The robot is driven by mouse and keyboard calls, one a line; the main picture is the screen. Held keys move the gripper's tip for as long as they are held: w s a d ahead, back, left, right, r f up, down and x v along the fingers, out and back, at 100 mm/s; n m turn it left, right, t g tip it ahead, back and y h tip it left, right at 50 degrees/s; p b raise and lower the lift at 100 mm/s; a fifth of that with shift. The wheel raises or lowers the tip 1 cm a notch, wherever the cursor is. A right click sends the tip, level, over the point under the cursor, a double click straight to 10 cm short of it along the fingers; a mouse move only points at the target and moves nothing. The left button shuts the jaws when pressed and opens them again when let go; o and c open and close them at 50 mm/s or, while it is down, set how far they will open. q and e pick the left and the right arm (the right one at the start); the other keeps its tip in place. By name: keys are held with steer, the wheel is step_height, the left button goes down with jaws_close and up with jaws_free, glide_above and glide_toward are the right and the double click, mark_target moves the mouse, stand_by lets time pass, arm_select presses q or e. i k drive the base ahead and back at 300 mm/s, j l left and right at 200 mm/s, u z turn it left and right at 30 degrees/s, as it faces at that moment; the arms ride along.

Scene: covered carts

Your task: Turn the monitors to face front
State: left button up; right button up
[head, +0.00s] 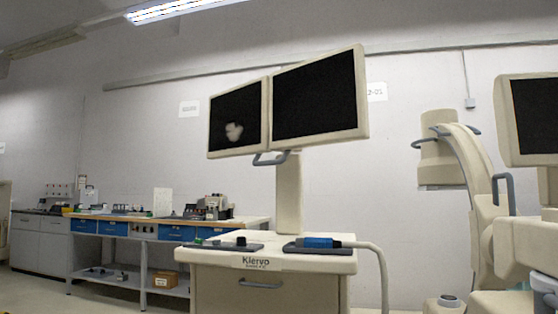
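Two monitors stand side by side on one post above a cream cart (264,287). The left monitor (239,118) has a dark screen with a pale reflection on it. The right monitor (318,98) has a plain black screen and looks larger in the picture. Both screens are visible and look angled, their upper edges rising to the right. A grey-blue handle (270,161) sits under the monitors, left of the post (289,195). Neither of my grippers is in view.
On the cart top lie a blue-ended device (318,242) and small dark items. A medical C-arm machine (464,180) and another monitor (535,118) stand at the right. A workbench (150,222) with blue drawers runs along the back left wall.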

mark_target(321, 100)
steer(key=i+j+z, duration=0.2)
steer(key=i+z, duration=0.15)
steer(key=i, duration=0.2)
steer(key=i+j+z, duration=0.35)
steer(key=i, duration=0.15)
